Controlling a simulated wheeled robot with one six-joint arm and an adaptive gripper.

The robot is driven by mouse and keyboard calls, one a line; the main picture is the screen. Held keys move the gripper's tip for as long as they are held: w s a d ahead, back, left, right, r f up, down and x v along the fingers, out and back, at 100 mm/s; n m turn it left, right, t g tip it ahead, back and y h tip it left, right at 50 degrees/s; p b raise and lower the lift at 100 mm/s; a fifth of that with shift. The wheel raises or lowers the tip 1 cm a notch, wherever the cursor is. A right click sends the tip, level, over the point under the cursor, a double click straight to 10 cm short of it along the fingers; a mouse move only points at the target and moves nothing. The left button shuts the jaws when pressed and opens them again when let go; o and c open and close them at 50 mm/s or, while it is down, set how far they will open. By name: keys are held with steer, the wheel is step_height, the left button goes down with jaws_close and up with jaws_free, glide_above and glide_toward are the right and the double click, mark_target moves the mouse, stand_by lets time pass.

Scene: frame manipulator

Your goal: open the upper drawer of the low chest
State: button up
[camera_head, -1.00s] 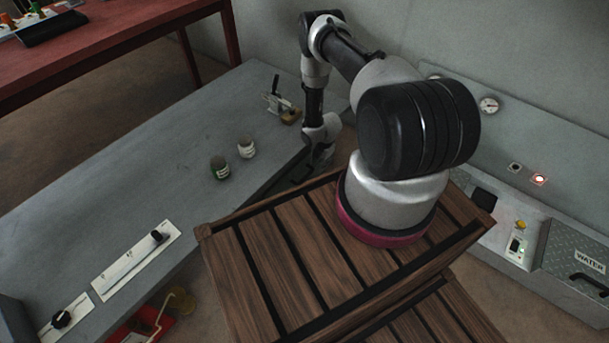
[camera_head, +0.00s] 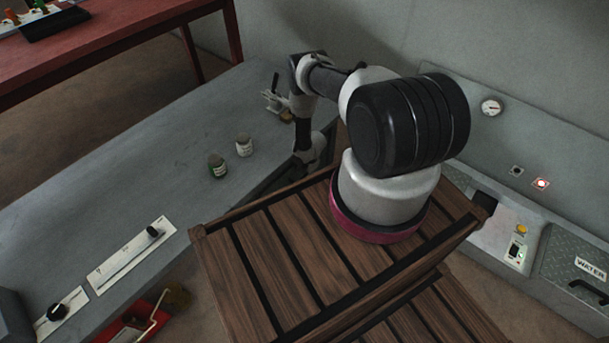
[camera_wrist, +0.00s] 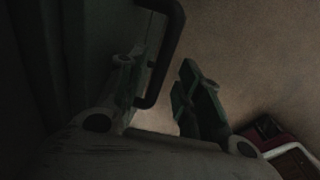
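The wrist view shows a dark bar handle (camera_wrist: 171,50) standing off a dark, flat front (camera_wrist: 70,45) on the left, which looks like a drawer front. My gripper (camera_wrist: 161,75) is open, with one finger to the left of the handle and one to the right. The handle's bar appears between the fingers, with a gap to the right finger. Contact on the left side cannot be told. In the head view, a long low grey unit (camera_head: 130,170) stands on the left, and my arm reaches down at its far right edge. My fingers are hidden there.
Two small jars (camera_head: 217,166) (camera_head: 244,145) and a small lever device (camera_head: 275,100) stand on the grey top. A slider panel (camera_head: 132,256) and a knob (camera_head: 58,312) are nearer. A red box (camera_head: 130,328) is low in front.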

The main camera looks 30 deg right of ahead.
steer(key=shift+f, duration=0.2)
jaws_close()
steer(key=shift+s, duration=0.1)
